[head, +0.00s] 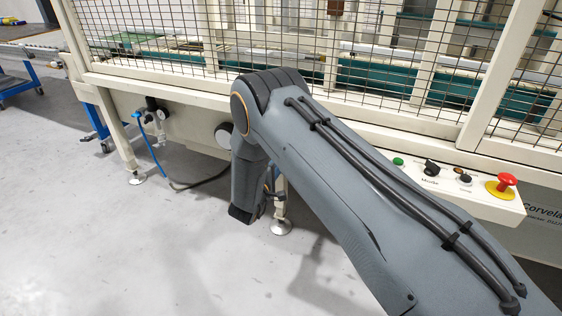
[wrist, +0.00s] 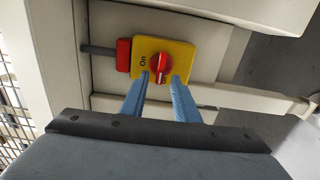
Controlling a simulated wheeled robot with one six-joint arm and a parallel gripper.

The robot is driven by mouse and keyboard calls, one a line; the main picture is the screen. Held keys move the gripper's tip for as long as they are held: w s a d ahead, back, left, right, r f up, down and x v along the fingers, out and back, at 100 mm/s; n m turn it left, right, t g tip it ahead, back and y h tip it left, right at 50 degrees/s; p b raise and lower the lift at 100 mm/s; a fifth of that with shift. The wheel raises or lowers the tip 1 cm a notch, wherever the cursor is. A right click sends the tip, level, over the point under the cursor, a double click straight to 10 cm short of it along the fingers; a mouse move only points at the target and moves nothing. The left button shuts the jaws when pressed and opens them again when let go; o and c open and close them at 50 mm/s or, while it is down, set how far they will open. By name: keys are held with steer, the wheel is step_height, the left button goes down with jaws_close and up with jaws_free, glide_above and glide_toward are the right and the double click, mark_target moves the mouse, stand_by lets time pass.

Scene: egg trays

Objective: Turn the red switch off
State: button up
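The red switch (wrist: 160,66) is a round red knob with a white mark on a yellow plate (wrist: 184,52), in the wrist view at upper centre. The word "On" is printed to the left of the knob, turned sideways. My gripper (wrist: 160,82) is open, its two blue fingers pointing at the plate, with one tip toward each lower side of the knob. No object is between the fingers. I cannot tell whether the tips touch the knob or plate. In the head view, the switch and gripper fingers do not show.
A red block (wrist: 123,54) with a grey rod sits left of the plate. In the head view, a separate red mushroom button (head: 507,180) is on a control panel (head: 481,205) at right. A mesh-fenced machine spans the back. Grey floor (head: 90,235) is clear at left.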

steer(key=v, duration=0.7)
steer(key=shift+s+p, duration=0.3)
steer(key=shift+p, duration=0.15)
steer(key=shift+a+r, duration=0.1)
